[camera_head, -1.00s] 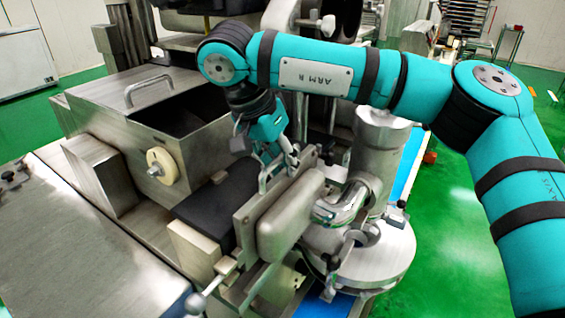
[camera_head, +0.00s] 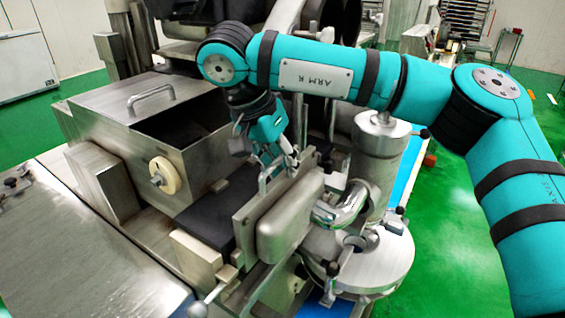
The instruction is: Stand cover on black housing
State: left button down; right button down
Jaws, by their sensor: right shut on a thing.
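The cover (camera_head: 284,226) is a grey metal plate with a rounded box-like bulge on its right face. It stands upright on edge at the middle of the head view. My right gripper (camera_head: 279,166) reaches down from above and is shut on the cover's upper edge. The black housing (camera_head: 205,212) is a dark block just left of the cover, with its top partly in sight. The cover hides the housing's right side, so I cannot tell whether the two touch. My left gripper is not in view.
A steel hopper (camera_head: 150,84) with a handle stands behind on the left, with a cream knob (camera_head: 165,175) on its front. A steel column (camera_head: 378,150) on a round base (camera_head: 372,268) stands close right of the cover. A flat steel top (camera_head: 85,245) fills the lower left.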

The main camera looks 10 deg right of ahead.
aim_at(280, 173)
dwell(0.3)
jog(key=shift+f+b, duration=0.5)
jog(key=shift+f, duration=0.25)
jog(key=shift+f+b, duration=0.35)
jog(key=shift+f, duration=0.25)
jog(key=shift+f, duration=0.15)
jog(key=shift+s, duration=0.1)
